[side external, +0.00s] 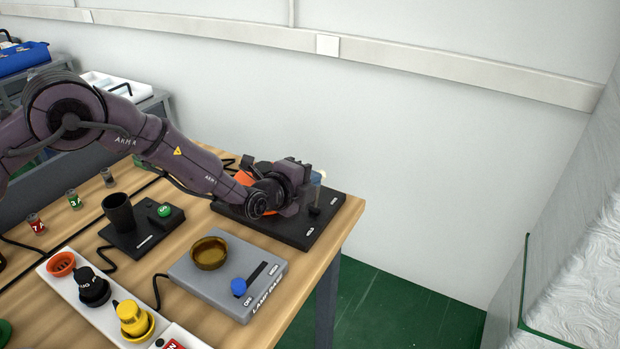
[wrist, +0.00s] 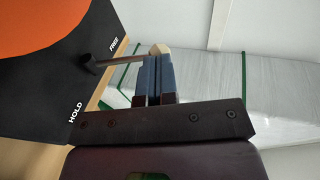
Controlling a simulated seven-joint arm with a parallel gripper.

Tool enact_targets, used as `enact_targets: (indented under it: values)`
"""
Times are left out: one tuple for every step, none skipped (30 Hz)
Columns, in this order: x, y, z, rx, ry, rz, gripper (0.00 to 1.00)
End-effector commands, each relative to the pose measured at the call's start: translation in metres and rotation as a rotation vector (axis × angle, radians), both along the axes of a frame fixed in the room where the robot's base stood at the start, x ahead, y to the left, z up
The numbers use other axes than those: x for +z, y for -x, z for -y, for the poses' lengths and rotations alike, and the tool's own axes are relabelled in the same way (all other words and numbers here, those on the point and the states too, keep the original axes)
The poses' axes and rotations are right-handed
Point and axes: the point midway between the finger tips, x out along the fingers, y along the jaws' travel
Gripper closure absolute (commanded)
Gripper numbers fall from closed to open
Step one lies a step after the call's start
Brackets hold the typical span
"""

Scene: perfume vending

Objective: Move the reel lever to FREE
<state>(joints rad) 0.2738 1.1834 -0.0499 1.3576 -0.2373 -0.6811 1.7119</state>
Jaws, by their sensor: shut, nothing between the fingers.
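The reel lever (side external: 315,202) stands up from the black reel base (side external: 284,228), a grey rod with a pale knob. In the wrist view the lever (wrist: 118,59) points away from the base (wrist: 55,75), and its foot lies between the FREE and HOLD labels, looking nearer FREE. I cannot tell whether it is at an end position. My gripper (wrist: 154,62) is shut and empty, its blue-grey fingertips right by the knob (wrist: 159,48). Whether they touch is unclear. In the side view my gripper (side external: 308,178) is beside the lever's upper part, hiding some of it.
An orange reel (side external: 243,178) sits on the base behind my wrist. A grey lamp base (side external: 215,282) with a brass ring and blue knob is in front. A black cup (side external: 119,213) stands left. The table ends just right of the reel base.

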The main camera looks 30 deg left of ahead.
Motion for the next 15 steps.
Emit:
enact_targets:
  values:
    - [0.0,-0.001,0.0,0.0,-0.001,0.0,1.0]
    - [0.0,-0.001,0.0,-0.002,-0.001,0.001,1.0]
    - [0.0,-0.003,0.001,-0.002,-0.002,0.001,1.0]
    - [0.0,-0.005,0.001,-0.003,-0.003,0.002,1.0]
    - [0.0,-0.007,0.001,-0.003,-0.004,0.002,1.0]
    - [0.0,-0.009,0.001,-0.003,-0.004,0.002,1.0]
    - [0.0,-0.011,0.001,-0.003,-0.003,0.003,1.0]
    - [0.001,-0.013,0.001,-0.002,-0.002,0.002,1.0]
    - [0.0,-0.014,0.001,-0.003,-0.002,0.0,1.0]
    - [0.0,-0.015,0.001,-0.002,-0.002,0.0,1.0]
    - [0.0,-0.015,0.001,-0.002,-0.002,0.0,1.0]
    - [0.0,-0.016,0.0,-0.001,-0.001,0.0,1.0]
    - [0.001,-0.016,0.0,-0.001,-0.001,0.0,1.0]
    - [0.001,-0.016,0.0,-0.001,0.0,0.0,1.0]
    - [0.001,-0.016,0.0,0.0,0.0,0.001,1.0]
